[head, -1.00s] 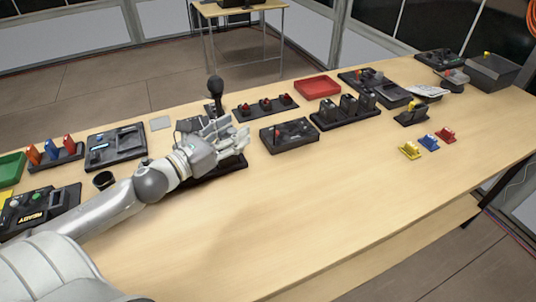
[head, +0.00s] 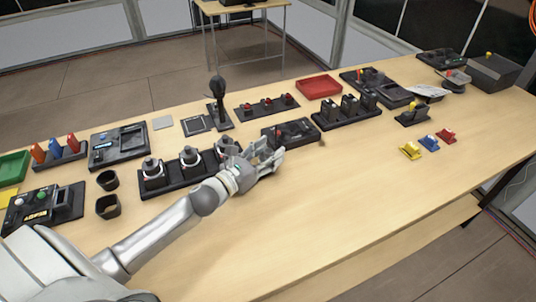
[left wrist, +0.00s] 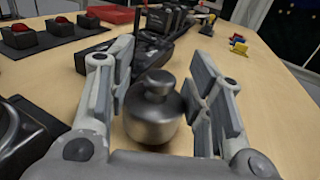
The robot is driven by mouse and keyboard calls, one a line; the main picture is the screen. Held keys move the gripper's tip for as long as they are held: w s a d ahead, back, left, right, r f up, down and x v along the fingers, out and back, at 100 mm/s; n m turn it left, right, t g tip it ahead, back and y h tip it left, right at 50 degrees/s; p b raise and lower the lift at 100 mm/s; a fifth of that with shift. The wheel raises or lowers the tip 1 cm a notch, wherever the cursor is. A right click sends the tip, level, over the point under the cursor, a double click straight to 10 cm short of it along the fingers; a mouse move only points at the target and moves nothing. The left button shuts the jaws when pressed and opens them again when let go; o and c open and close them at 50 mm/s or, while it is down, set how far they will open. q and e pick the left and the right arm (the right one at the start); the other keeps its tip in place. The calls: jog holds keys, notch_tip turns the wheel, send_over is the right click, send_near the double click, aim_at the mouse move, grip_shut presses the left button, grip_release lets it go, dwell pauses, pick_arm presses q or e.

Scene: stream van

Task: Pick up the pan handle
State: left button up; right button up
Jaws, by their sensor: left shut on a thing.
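My left gripper (head: 270,153) is low over the table, right of a black panel with three silver-and-black knobs (head: 153,175). I cannot tell for sure that this piece is the pan handle. In the head view the hand hides most of it. My right gripper is not in view.
A black control box (head: 290,132) stands just behind the hand. Behind it are a red-button strip (head: 267,105) and a joystick (head: 218,90). A red tray (head: 318,87) is further back. The front-right table area (head: 330,205) is clear.

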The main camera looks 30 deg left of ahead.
pick_arm(q)
jog(key=shift+f, duration=0.5)
jog(key=o, duration=1)
jog(key=shift+f, duration=0.25)
jog(key=o, duration=0.5)
jog(key=shift+r, duration=0.1)
jog(key=shift+c, duration=0.2)
jog(key=shift+s, duration=0.1)
